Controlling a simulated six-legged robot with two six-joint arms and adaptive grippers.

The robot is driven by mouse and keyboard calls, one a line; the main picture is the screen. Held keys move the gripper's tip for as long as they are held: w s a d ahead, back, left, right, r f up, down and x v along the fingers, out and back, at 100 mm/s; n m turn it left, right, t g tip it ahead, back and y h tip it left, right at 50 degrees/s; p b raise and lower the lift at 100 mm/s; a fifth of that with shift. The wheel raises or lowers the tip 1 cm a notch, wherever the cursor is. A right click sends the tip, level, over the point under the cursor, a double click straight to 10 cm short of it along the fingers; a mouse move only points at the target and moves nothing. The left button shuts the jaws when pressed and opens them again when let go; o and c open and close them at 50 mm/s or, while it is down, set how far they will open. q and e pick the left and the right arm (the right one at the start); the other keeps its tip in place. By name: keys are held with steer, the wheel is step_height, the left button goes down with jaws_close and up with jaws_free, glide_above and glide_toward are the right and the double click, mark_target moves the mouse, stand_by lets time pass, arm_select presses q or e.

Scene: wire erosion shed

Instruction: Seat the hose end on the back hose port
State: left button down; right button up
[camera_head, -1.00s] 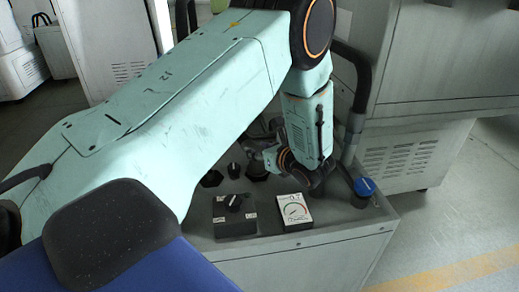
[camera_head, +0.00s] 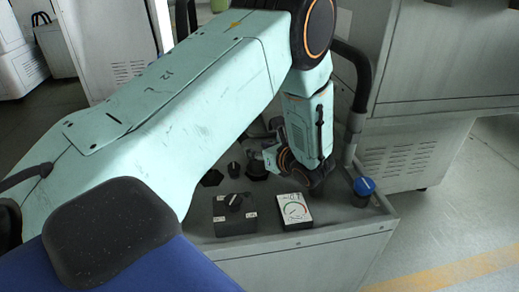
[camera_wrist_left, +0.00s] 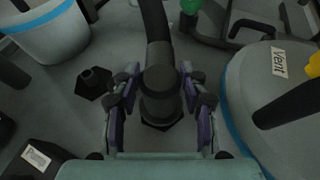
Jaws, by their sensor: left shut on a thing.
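My left gripper (camera_wrist_left: 160,108) is shut on a dark hose end (camera_wrist_left: 160,82), with a purple-sided finger on each side of it. The hose runs up out of the top of the left wrist view. A dark six-sided port base (camera_wrist_left: 166,123) shows under the hose end; I cannot tell whether the two touch or are seated. Another six-sided port (camera_wrist_left: 93,82) stands apart to the left with nothing on it.
On the cabinet top (camera_head: 345,222) stand a black knob box (camera_head: 235,215), a gauge (camera_head: 294,209) and a blue-capped knob (camera_head: 364,187). In the left wrist view a round housing labelled Vent (camera_wrist_left: 262,90) is close on the right and a blue-banded one (camera_wrist_left: 45,35) is upper left.

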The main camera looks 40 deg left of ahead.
arm_select(q)
steer(key=shift+f+b, duration=0.35)
steer(key=shift+f, duration=0.1)
stand_by(0.3)
steer(key=c, duration=1)
jaws_free()
steer(key=shift+c, duration=0.2)
steer(key=shift+o, duration=0.2)
steer(key=shift+s+f, duration=0.1)
steer(key=shift+f, duration=0.05)
steer(key=shift+p+v, duration=0.65)
steer(key=shift+v, duration=0.6)
steer(key=p+v, duration=0.4)
steer(key=v, duration=0.4)
steer(key=shift+d, duration=0.25)
steer(key=shift+d, duration=0.1)
